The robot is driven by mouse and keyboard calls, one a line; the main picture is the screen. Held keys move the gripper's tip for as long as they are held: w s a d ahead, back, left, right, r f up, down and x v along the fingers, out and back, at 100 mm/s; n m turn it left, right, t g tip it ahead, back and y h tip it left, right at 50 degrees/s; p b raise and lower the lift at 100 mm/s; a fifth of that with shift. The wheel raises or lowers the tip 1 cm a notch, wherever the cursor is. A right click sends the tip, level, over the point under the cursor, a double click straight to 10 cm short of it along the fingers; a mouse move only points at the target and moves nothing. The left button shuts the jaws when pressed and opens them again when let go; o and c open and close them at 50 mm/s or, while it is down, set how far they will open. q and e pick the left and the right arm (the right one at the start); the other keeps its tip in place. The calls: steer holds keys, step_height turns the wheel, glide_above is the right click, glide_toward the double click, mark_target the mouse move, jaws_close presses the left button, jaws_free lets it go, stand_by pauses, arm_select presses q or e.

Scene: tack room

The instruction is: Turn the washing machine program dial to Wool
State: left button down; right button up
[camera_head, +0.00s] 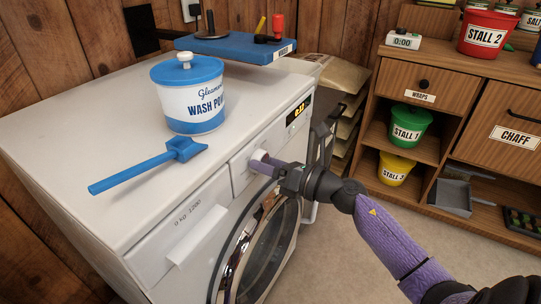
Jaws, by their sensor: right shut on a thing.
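The white washing machine (105,135) stands on the left, its front turned toward the right. Its round white program dial (258,157) is on the front panel, above the round door (262,245). My right gripper (262,165) comes in from the right and is shut on the dial. The fingers hide part of the dial, and its pointer and the program labels cannot be read. A small lit display (299,110) is further right on the panel. My left gripper is not in view.
A wooden cabinet (450,70) with stall buckets stands at the right. Open floor (365,240) lies between.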

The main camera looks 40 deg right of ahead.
steer(key=m+p, duration=0.9)
steer(key=m, duration=1.1)
steer(key=shift+r+p, duration=0.1)
steer(key=shift+p, duration=0.3)
steer(key=m+p, duration=0.1)
steer(key=m, duration=0.4)
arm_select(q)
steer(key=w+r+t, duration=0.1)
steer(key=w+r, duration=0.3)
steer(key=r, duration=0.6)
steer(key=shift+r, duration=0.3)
arm_select(e)
steer(key=shift+m, duration=2.4)
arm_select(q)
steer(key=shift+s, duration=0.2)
